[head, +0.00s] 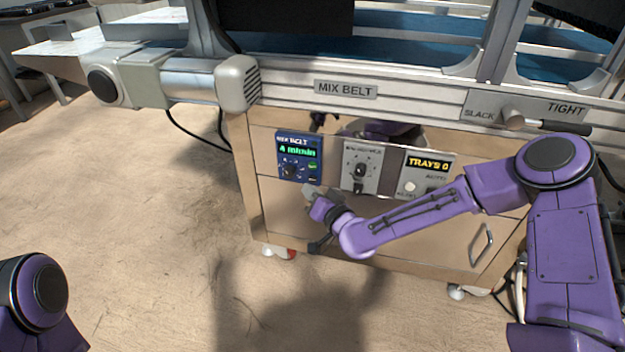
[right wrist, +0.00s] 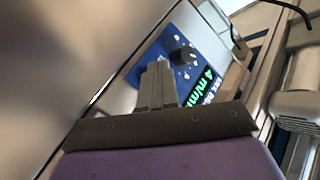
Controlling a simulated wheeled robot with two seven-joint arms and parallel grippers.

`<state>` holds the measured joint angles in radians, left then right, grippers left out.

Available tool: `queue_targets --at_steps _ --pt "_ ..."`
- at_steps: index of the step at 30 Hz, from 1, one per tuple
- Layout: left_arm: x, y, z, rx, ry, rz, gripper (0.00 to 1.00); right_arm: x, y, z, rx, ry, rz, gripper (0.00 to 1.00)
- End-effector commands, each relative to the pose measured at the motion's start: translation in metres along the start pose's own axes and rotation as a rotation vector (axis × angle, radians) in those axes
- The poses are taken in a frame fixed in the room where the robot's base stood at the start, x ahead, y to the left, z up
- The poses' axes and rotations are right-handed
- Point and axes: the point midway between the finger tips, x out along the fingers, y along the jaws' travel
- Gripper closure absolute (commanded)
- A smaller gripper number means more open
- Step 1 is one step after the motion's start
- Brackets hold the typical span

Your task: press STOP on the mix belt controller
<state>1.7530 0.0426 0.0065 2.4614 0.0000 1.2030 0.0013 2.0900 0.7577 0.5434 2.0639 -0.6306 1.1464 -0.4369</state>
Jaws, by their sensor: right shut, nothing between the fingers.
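The mix belt controller (head: 298,160) is a blue panel on the front of the metal cabinet, with a green "4 m/min" display and a dark knob. A small green spot shows at its right side; I cannot make out a STOP button. My right gripper (head: 309,190) is shut and empty, just below the controller's lower edge. In the right wrist view the shut fingers (right wrist: 157,72) point towards the blue controller (right wrist: 168,46) and cover part of it; its knob (right wrist: 184,56) shows beyond them. I cannot tell whether the tips touch it. My left gripper is out of view.
To the controller's right are a grey knob panel (head: 361,168) and a "TRAYS 0" panel (head: 428,173). The conveyor rail (head: 410,106) with a "MIX BELT" label runs above. A slack/tight lever (head: 560,127) sticks out at right. Floor at left is clear.

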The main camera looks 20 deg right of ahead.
Motion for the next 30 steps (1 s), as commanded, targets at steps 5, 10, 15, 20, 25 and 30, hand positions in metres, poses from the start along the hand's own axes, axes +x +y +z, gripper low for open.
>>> queue_targets --at_steps 5,10,15,20,25,30 --pt "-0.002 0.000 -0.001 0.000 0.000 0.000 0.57 -0.013 -0.010 0.009 -0.001 -0.002 -0.002 1.00" --pt "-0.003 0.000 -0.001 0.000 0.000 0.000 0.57 -0.024 -0.019 0.018 -0.001 -0.002 -0.002 1.00" --pt "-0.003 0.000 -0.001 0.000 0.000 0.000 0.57 -0.032 -0.023 0.023 -0.001 -0.002 -0.001 1.00" --pt "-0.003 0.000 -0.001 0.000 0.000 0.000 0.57 -0.032 -0.023 0.023 -0.001 -0.001 0.000 1.00" --pt "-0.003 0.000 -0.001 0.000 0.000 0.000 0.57 -0.032 -0.023 0.023 -0.001 -0.001 0.000 1.00" --pt "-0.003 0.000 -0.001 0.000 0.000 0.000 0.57 -0.032 -0.023 0.023 -0.001 -0.001 0.000 1.00"
